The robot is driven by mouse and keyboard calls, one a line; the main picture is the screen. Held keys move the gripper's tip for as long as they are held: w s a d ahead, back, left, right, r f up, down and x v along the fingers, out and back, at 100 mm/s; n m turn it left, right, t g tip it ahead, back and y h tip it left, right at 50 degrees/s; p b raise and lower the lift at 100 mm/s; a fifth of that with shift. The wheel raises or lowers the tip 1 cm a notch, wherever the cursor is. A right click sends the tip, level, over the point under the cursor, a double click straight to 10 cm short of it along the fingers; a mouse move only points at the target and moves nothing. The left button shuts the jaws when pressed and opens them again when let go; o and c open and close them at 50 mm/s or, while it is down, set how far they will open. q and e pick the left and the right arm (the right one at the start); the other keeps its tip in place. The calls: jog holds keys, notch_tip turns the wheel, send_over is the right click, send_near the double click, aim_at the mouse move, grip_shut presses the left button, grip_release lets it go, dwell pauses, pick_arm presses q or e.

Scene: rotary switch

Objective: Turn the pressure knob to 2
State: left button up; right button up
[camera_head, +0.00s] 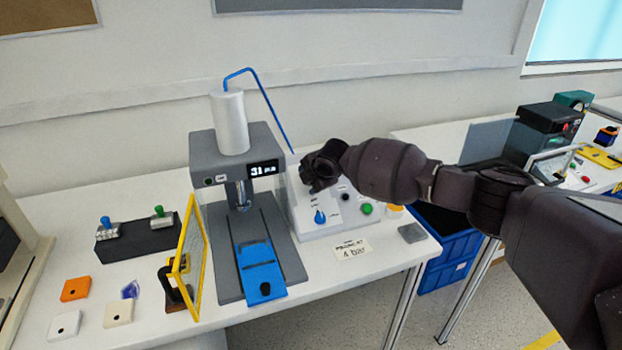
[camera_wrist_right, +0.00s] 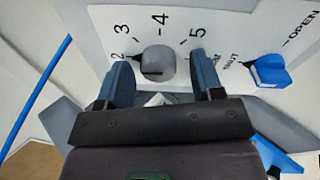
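The grey pressure knob (camera_wrist_right: 158,64) sits on a white panel (camera_wrist_right: 110,18) with a printed scale; 2, 3, 4 and 5 are readable. My right gripper (camera_wrist_right: 162,78) is open, with one blue finger on each side of the knob and visible gaps between. In the head view my right gripper (camera_head: 318,172) is over the control panel (camera_head: 322,228) and hides the knob there. My left gripper is not in view.
A blue valve handle (camera_wrist_right: 269,71) marked OPEN and SHUT is beside the knob. A press (camera_head: 233,140) with a display stands left of the panel. A card (camera_head: 352,249) reading 4 bar lies in front. A yellow-framed guard (camera_head: 190,255) stands at the press's left.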

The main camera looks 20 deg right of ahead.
jog(key=shift+r, duration=0.1)
jog(key=shift+s+r, duration=0.15)
jog(key=shift+r, duration=0.05)
jog(key=p+v, duration=0.2)
jog(key=v, duration=0.8)
jog(key=shift+p, duration=0.4)
jog(key=shift+s, duration=0.15)
